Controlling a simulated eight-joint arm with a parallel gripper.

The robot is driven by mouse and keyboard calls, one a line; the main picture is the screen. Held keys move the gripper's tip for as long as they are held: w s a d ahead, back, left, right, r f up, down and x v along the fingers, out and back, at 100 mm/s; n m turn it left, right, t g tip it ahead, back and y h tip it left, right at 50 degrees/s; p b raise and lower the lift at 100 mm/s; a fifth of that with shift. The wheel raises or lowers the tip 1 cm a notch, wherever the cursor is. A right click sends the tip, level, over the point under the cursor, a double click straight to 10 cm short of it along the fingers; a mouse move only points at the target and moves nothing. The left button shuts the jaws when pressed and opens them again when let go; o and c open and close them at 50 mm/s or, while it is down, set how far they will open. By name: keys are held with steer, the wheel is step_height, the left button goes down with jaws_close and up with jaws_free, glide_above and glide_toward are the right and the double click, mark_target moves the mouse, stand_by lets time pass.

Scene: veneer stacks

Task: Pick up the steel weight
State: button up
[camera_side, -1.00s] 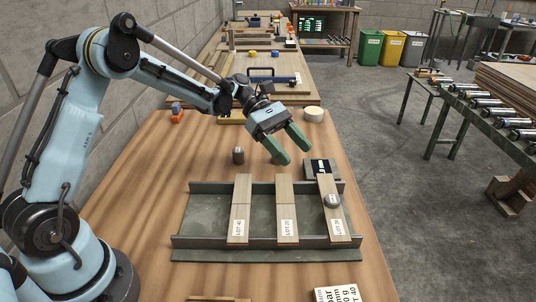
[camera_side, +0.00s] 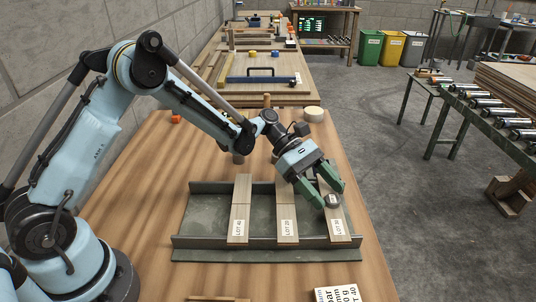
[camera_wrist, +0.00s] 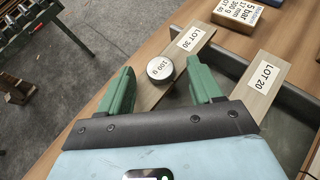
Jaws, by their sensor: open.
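The steel weight (camera_side: 332,201), a round disc, rests on the LOT 30 veneer strip (camera_side: 341,226). In the wrist view the weight (camera_wrist: 160,69) shows a white top marked 100 g. My gripper (camera_side: 327,196) is open, its green fingers angled down over the strip on either side of the weight. In the wrist view the fingertips (camera_wrist: 161,73) flank the weight with a visible gap on each side; whether they touch the strip I cannot tell.
The LOT 20 strip (camera_side: 287,224) and LOT 40 strip (camera_side: 238,222) lie across the dark metal tray (camera_side: 205,216).

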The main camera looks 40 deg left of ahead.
steer(key=shift+d+f, duration=0.1)
steer(key=shift+d, duration=0.05)
steer(key=shift+c, duration=0.3)
steer(key=c, duration=1.1)
